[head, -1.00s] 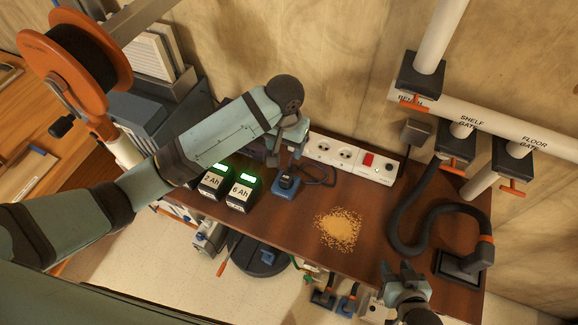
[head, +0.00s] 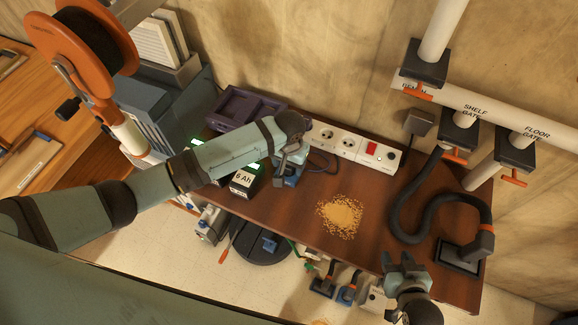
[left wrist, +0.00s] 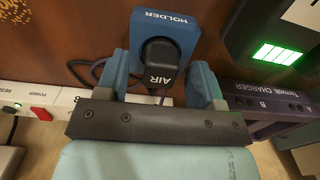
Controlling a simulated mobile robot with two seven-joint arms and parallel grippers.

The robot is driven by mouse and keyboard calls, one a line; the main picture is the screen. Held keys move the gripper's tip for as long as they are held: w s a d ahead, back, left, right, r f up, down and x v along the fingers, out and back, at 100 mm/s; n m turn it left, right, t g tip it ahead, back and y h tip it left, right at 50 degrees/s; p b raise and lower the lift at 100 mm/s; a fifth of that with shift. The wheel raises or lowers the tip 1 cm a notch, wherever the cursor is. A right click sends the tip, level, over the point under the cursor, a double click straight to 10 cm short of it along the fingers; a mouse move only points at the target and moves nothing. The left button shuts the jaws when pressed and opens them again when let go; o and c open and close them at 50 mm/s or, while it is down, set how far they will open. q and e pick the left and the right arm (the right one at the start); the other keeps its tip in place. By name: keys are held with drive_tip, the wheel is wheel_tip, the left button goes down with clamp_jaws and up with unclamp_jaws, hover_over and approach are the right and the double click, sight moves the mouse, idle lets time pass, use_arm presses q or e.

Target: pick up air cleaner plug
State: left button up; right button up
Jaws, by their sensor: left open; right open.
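The black air cleaner plug (left wrist: 160,62), marked AIR, sits in a blue block marked HOLDER (left wrist: 167,20). A cable runs from the plug. My left gripper (left wrist: 162,70) is open, with one blue finger on each side of the plug and a gap to it. In the head view my left gripper (head: 290,160) is over the holder (head: 284,181), hiding the plug and part of the block. My right gripper (head: 404,264) is open and empty at the bench's front edge.
A white power strip (head: 345,145) with a red switch runs along the wall. Battery packs (head: 243,180) and a dark twin charger (head: 240,106) stand left of the holder. A sawdust pile (head: 340,214) and a black hose (head: 405,210) lie to the right.

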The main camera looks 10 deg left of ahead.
use_arm(q)
drive_tip(key=shift+c, duration=0.3)
drive_tip(key=c, duration=1)
use_arm(e)
drive_tip(key=shift+s+f, duration=0.15)
drive_tip(key=shift+f, duration=0.05)
use_arm(q)
drive_tip(key=shift+c, duration=0.2)
drive_tip(key=shift+w+r, duration=0.1)
drive_tip(key=shift+r, duration=0.15)
use_arm(e)
drive_tip(key=shift+f+n+b, duration=0.3)
drive_tip(key=shift+f+b, duration=0.05)
drive_tip(key=shift+b, duration=0.4)
use_arm(q)
wheel_tip(320, 180, up, 19)
drive_tip(key=shift+r, duration=0.2)
use_arm(e)
drive_tip(key=shift+r, duration=0.15)
